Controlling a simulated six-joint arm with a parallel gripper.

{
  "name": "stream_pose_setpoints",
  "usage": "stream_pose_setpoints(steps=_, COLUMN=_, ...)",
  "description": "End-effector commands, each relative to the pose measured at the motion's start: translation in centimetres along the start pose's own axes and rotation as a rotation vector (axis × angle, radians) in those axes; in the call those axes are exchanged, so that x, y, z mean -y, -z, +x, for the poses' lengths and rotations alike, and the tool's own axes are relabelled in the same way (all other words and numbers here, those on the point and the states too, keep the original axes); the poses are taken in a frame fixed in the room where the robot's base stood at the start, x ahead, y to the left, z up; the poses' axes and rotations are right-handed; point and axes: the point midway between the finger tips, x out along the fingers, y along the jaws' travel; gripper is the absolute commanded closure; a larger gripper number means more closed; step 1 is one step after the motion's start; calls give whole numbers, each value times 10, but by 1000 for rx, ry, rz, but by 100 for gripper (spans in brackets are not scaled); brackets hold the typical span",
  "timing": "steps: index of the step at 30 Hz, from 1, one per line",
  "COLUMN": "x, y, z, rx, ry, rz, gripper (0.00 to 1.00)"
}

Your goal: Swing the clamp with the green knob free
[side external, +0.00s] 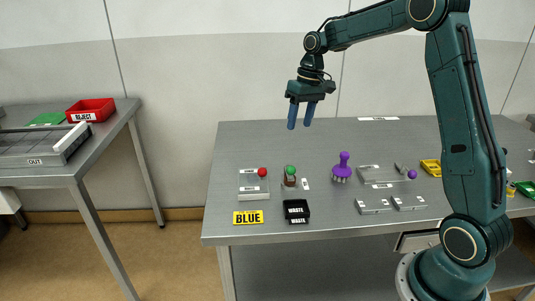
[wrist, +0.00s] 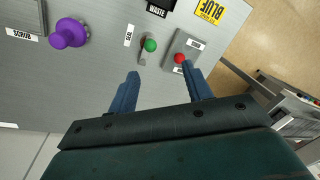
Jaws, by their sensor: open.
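The clamp's green knob (side external: 290,170) stands on a small brown base (side external: 290,183) on the grey table, between a red-knobbed plate and a small white label. In the wrist view the green knob (wrist: 150,45) shows beyond my fingertips, next to a "SEAL" label. My gripper (side external: 301,126) is open and empty, high above the back of the table with its blue fingers pointing down. In the wrist view my gripper (wrist: 165,80) has its two fingers spread, with the green knob lying beyond the gap. The clamp's arm is too small to make out clearly.
A grey plate with a red knob (side external: 262,172) sits left of the green knob. A purple knobbed tool (side external: 342,167) stands to its right. A black "WASTE" box (side external: 296,209) and a yellow "BLUE" sign (side external: 248,217) lie in front. The table's back left is clear.

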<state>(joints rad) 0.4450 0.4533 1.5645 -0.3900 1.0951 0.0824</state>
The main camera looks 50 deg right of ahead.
Motion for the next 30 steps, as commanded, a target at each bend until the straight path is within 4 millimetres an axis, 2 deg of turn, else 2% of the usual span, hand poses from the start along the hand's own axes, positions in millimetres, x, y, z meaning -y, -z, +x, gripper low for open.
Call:
stream_pose_setpoints(steps=3, x=-17, y=10, z=16, rx=24, ry=12, rz=13, gripper=50)
stream_pose_setpoints(steps=9, x=-30, y=18, z=28, rx=40, ry=22, rz=23, gripper=50)
stream_pose_setpoints(steps=20, x=-30, y=18, z=33, rx=42, ry=24, rz=23, gripper=50)
stream_pose_setpoints(steps=26, x=-30, y=18, z=48, rx=44, ry=25, rz=24, gripper=50)
stream_pose_setpoints(steps=30, x=-29, y=17, z=66, rx=43, ry=25, rz=24, gripper=50)
